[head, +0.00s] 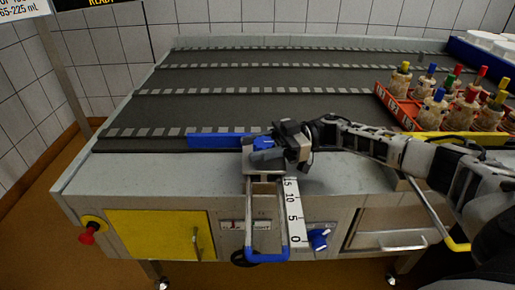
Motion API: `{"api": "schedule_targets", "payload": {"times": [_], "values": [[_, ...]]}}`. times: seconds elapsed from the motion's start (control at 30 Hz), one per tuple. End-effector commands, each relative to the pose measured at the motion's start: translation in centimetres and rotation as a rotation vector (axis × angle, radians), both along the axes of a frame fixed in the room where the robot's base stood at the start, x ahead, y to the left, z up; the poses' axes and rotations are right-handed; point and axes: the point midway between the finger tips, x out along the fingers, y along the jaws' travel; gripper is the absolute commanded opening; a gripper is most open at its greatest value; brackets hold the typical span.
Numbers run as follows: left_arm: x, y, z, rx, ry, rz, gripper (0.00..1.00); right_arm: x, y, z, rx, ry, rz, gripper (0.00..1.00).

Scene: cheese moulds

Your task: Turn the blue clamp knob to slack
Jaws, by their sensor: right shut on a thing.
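A blue knob (318,240) sticks out of the front panel, right of the scale's 0 end, beside a blue and white label. My right gripper (262,158) is well above and left of it, at the table's front edge near the 15 end of the scale. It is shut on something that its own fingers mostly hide. A small blue part (263,142) shows right behind the fingers; I cannot tell whether it is what they hold. A long blue bar (215,141) lies just to the left. My left gripper is not in view.
A metal frame with a blue handle (267,258) and a white scale (293,212) hangs at the front. A red crate (394,104) of bottles with coloured tops stands at right. A red button (87,234) is at far left. The grey deck's middle is clear.

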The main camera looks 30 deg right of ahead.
Motion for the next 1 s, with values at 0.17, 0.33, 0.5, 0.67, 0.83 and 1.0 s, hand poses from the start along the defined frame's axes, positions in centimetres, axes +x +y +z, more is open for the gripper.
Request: {"api": "schedule_targets", "payload": {"times": [0.17, 0.33, 0.5, 0.67, 0.83, 1.0], "values": [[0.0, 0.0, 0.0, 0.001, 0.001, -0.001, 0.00, 0.0, 0.0, 0.1, 0.001, 0.001, 0.002, 0.22], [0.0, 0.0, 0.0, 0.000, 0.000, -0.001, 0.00, 0.0, 0.0, 0.1, 0.001, 0.001, 0.001, 0.66], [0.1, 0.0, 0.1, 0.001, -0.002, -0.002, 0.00, 0.0, 0.0, 0.0, 0.001, 0.000, 0.001, 0.66], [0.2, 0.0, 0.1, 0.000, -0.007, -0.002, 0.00, -0.1, -0.3, 0.0, 0.000, 0.000, -0.001, 0.66], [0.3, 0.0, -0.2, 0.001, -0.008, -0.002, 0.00, -0.5, -2.5, -0.1, -0.002, 0.000, -0.003, 0.66], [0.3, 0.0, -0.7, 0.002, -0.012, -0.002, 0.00, -1.3, -6.2, -0.2, -0.002, -0.001, -0.006, 0.66]]}}
